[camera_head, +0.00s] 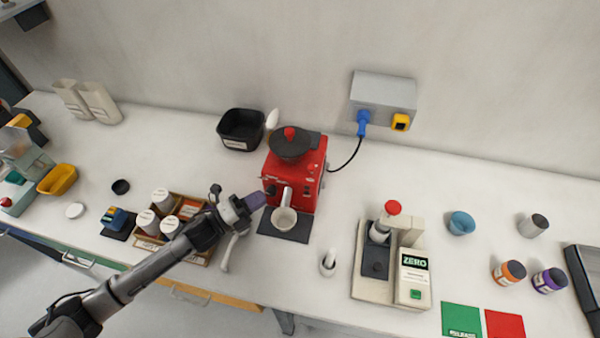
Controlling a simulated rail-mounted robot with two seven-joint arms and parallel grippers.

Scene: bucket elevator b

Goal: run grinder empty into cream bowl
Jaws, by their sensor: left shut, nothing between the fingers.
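The red grinder (306,185) stands upright at the middle of the bench, with a dark lid and red knob (290,140) on top. The cream bowl (284,219) sits on a dark mat (285,236) in front of it, under its spout. What is in the bowl cannot be made out. My left gripper (257,200) is shut and empty, just left of the grinder's front and close to it, above and left of the bowl. Whether it touches the grinder cannot be told. My right gripper is not in view.
A black bin (240,128) stands behind left. A wooden tray (147,244) of white jars sits under my left arm. A machine marked ZERO (413,279) stands right. A blue plug and black cable run from the wall box (384,90) to the grinder.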

